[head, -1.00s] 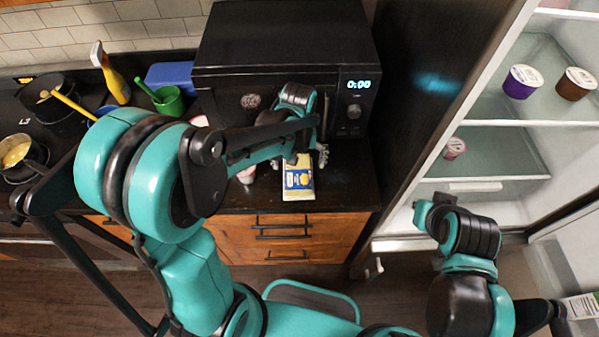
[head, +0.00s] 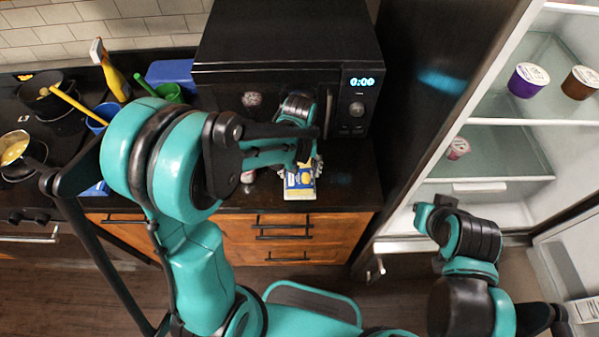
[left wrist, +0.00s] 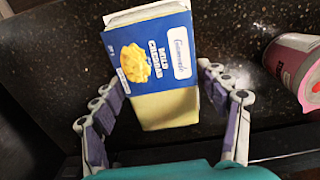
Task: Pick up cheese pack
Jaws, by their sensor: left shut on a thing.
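The cheese pack (head: 300,183) is a blue and pale yellow box at the front edge of the black counter, below the microwave. In the left wrist view the cheese pack (left wrist: 152,62) shows its "Mild Cheddar" label and stands tilted between the fingers. My left gripper (head: 301,165) is shut on it, with one finger on each side in the left wrist view (left wrist: 160,110). The exact finger contact is partly hidden. My right arm is at the lower right of the head view, and its fingers cannot be made out clearly.
The black microwave (head: 285,65) is just behind. The open fridge (head: 510,150) with several cups is at the right.

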